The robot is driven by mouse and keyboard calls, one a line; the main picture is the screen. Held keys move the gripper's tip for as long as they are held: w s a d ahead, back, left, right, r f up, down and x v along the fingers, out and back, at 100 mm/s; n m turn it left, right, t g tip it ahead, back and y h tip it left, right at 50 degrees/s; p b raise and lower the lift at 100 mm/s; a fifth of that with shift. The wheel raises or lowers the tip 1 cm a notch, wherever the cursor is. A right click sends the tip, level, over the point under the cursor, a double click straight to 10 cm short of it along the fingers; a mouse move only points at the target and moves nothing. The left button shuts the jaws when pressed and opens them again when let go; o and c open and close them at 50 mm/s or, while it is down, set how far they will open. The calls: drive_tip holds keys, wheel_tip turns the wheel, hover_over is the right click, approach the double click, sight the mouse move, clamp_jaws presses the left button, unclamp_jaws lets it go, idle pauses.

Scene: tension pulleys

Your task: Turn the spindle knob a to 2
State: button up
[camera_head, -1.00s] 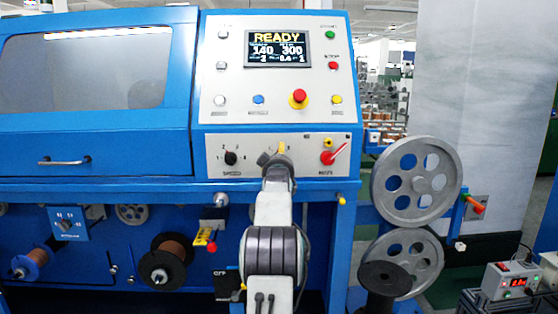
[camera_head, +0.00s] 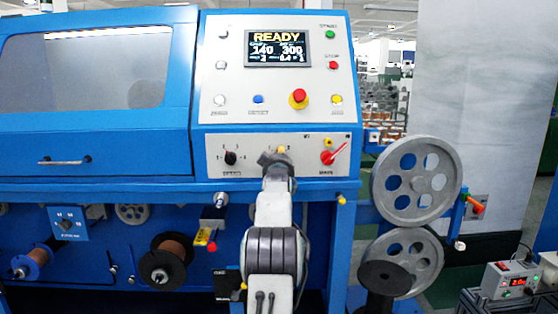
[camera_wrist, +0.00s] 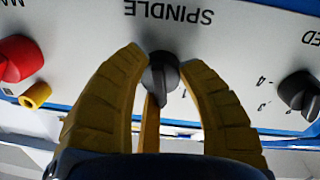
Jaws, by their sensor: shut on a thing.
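The spindle knob is a small black knob (camera_wrist: 163,76) on a light grey panel, under the upside-down label SPINDLE in the wrist view. The yellow fingers of my gripper (camera_wrist: 162,62) reach around it, and my gripper is shut on it. In the head view my gripper (camera_head: 278,153) is at the middle of the lower panel, and my wrist hides the knob there.
A black speed knob (camera_head: 230,158) sits left of my gripper, and a red main switch (camera_head: 327,157) sits right of it. Yellow buttons are close by. The display (camera_head: 277,48) reads READY. Grey pulleys (camera_head: 416,180) stand at the right.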

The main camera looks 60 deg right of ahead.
drive_tip(key=c, duration=0.4)
drive_tip(key=shift+r+m, duration=0.15)
drive_tip(key=shift+m, duration=0.25)
drive_tip(key=shift+c, duration=0.2)
drive_tip(key=shift+m+p, duration=0.75)
drive_tip(key=shift+m, duration=0.15)
drive_tip(key=m+p, duration=0.1)
drive_tip(key=m, duration=0.3)
drive_tip(key=shift+r+m, duration=0.1)
drive_tip(key=shift+m, duration=0.3)
drive_tip(key=shift+w+m, duration=0.1)
drive_tip(key=shift+m, duration=0.2)
drive_tip(key=o, duration=0.9)
drive_tip(key=shift+c, duration=0.2)
drive_tip(key=o, duration=0.3)
drive_tip(key=shift+y, duration=0.3)
drive_tip(key=shift+a, duration=0.15)
